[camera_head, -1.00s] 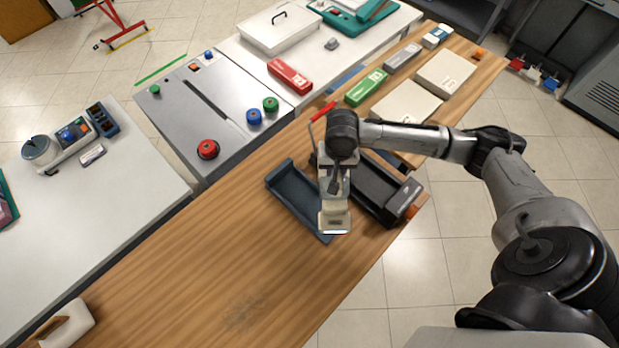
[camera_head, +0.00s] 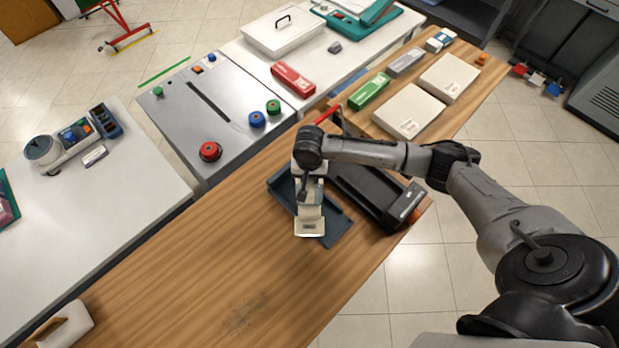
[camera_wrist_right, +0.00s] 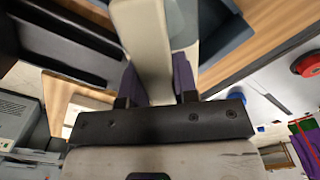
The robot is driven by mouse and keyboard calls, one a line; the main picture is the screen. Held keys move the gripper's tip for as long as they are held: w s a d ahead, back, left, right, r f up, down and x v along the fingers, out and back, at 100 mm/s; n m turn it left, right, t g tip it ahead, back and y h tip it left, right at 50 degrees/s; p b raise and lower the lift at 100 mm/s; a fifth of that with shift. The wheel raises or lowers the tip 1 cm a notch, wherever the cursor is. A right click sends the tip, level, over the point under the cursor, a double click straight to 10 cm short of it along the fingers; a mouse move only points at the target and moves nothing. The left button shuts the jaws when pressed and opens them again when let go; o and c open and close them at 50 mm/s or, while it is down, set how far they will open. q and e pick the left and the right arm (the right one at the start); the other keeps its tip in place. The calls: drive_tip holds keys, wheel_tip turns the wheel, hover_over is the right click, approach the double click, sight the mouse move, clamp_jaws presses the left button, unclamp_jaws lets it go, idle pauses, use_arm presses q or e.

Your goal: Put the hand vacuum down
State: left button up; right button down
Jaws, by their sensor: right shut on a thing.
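The hand vacuum (camera_head: 308,223) is a cream body hanging below my right wrist. My right gripper (camera_head: 308,190) is shut on it. In the right wrist view the cream body (camera_wrist_right: 145,45) sits between the purple finger pads of the right gripper (camera_wrist_right: 158,82). In the head view the vacuum overlaps a shallow blue-grey tray (camera_head: 338,230) on the wooden counter (camera_head: 210,260). I cannot tell whether the vacuum touches the tray. My wrist and the vacuum hide part of the tray. My left gripper is not in view.
A black device (camera_head: 372,195) lies close to the tray's right, near the counter edge. Two pale boxes (camera_head: 408,112) and a green box (camera_head: 369,91) are farther back. A grey panel with a red knob (camera_head: 210,152) stands left. The front counter is mostly clear.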

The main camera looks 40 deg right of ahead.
drive_tip(key=shift+f, duration=0.7)
drive_tip(key=c, duration=1.4)
unclamp_jaws()
drive_tip(key=shift+f, duration=0.1)
drive_tip(key=o, duration=0.5)
